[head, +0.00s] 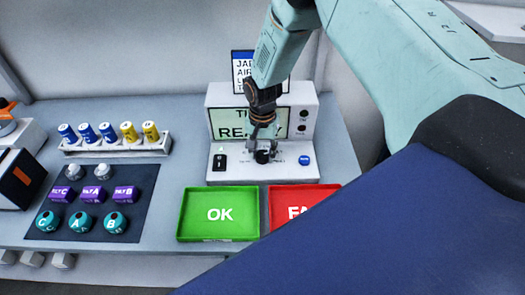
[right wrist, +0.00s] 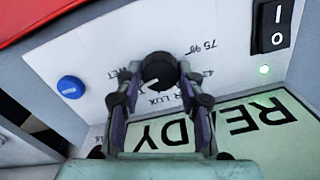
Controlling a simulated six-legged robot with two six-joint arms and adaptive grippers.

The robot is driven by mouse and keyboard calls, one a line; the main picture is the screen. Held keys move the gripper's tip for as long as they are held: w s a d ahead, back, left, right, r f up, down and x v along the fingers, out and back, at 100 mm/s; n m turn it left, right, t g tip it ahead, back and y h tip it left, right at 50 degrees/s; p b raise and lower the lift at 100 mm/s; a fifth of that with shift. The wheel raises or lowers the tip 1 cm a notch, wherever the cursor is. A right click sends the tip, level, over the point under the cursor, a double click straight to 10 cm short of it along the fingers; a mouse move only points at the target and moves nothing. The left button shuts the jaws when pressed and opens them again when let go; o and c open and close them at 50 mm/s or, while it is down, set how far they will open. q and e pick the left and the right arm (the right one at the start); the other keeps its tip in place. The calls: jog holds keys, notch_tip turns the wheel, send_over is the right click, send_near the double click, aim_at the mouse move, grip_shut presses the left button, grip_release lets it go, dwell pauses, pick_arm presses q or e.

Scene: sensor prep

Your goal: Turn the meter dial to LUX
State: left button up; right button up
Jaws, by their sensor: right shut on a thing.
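The meter (head: 223,168) is a white box at the back of the bench with a pale green screen. Its black dial (head: 262,157) sits on the front panel, and it also shows in the right wrist view (right wrist: 160,70). My right gripper (head: 263,140) comes down from above, its fingers on either side of the dial and shut on it. In the right wrist view the printed labels are upside down; a white mark on the dial points down-left, towards the LUX print (right wrist: 152,103). My left gripper is out of view.
A black rocker switch (head: 219,162) and a blue button (head: 304,160) flank the dial. A green OK tray (head: 218,236) and a red tray (head: 283,200) lie in front. A rack (head: 115,148) of capped vials and a dark mat (head: 130,228) with several parts are at left.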

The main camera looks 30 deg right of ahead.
aim_at(263, 155)
jog(key=shift+n, duration=0.3)
jog(key=n, duration=0.4)
jog(key=shift+n+b, duration=0.3)
jog(key=n+b, duration=0.1)
jog(key=n, duration=0.5)
dwell(0.3)
dwell(0.3)
jog(key=o, duration=1.2)
jog(key=shift+c, duration=0.2)
notch_tip(263, 155, up, 12)
jog(key=shift+s, duration=0.1)
dwell(0.4)
